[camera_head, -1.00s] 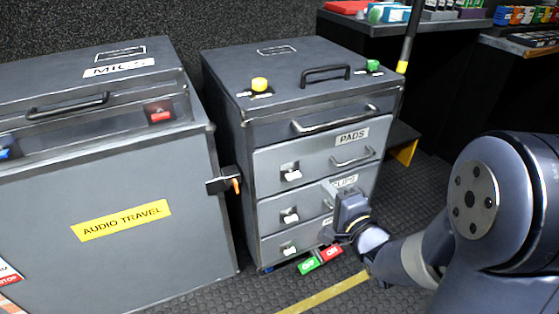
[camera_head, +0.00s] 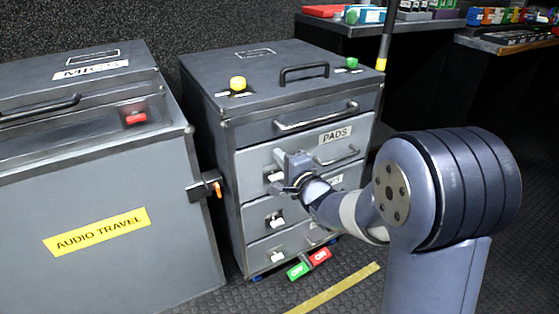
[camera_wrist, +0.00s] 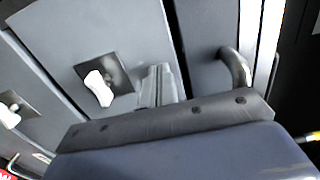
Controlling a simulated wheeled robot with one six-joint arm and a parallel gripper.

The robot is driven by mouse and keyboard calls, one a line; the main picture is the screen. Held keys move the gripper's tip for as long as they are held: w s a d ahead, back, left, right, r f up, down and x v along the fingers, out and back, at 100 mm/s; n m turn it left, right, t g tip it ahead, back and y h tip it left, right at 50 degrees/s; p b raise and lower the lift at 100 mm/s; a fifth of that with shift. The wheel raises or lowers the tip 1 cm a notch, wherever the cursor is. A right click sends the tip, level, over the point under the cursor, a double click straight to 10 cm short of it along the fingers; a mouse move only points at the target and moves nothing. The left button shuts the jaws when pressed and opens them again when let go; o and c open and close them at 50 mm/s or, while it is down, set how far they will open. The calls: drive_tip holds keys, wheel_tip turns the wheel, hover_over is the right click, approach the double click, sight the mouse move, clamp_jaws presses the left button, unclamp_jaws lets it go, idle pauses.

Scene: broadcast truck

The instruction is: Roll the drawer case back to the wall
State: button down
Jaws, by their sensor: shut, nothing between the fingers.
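The drawer case (camera_head: 285,95) is a grey cabinet on the floor with a lid handle (camera_head: 304,72), a front push bar (camera_head: 316,116) and several drawers, which look shut. The top one is labelled PADS; my arm partly hides the labels below. White latches show on the fronts, one also in the wrist view (camera_wrist: 98,88). A green OFF pedal (camera_head: 297,270) and a red ON pedal (camera_head: 319,257) sit at its foot. My gripper (camera_head: 279,160) is shut and empty, close in front of the PADS drawer. Its fingertips (camera_wrist: 158,80) are beside a latch; contact is unclear.
A large grey AUDIO TRAVEL case (camera_head: 170,260) stands to the left, its orange-tipped catch (camera_head: 203,189) jutting toward the drawer case. A dark wall (camera_head: 240,18) is behind. A laden counter (camera_head: 375,27) is at back right. A yellow floor strip (camera_head: 337,289) crosses open floor in front.

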drive_tip(key=shift+w+a, duration=0.2)
drive_tip(key=shift+w, duration=0.1)
